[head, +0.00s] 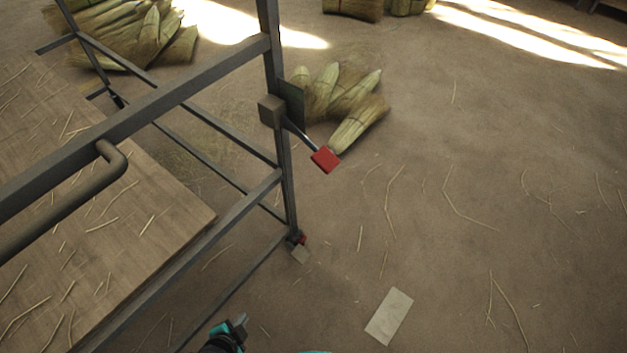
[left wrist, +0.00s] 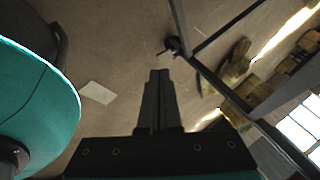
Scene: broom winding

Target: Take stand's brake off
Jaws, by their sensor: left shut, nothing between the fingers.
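The stand (head: 155,110) is a dark grey metal frame with a bent handle (head: 95,190). A lever with a red square tip (head: 326,159) sticks out of a block on its upright post and slopes down to the right. At the post's foot is a small caster with a red part (head: 300,240). I cannot tell which of the two red parts is the brake. My left gripper (head: 238,322) is at the bottom edge, below the caster and apart from the stand. In the left wrist view its fingers (left wrist: 160,75) are shut and empty, pointing towards the stand's foot (left wrist: 173,44). My right gripper is out of view.
Broom bundles (head: 345,100) lie behind the post, with more (head: 130,35) at the back left. A pale flat piece (head: 389,316) lies on the floor. The floor at right is mostly clear.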

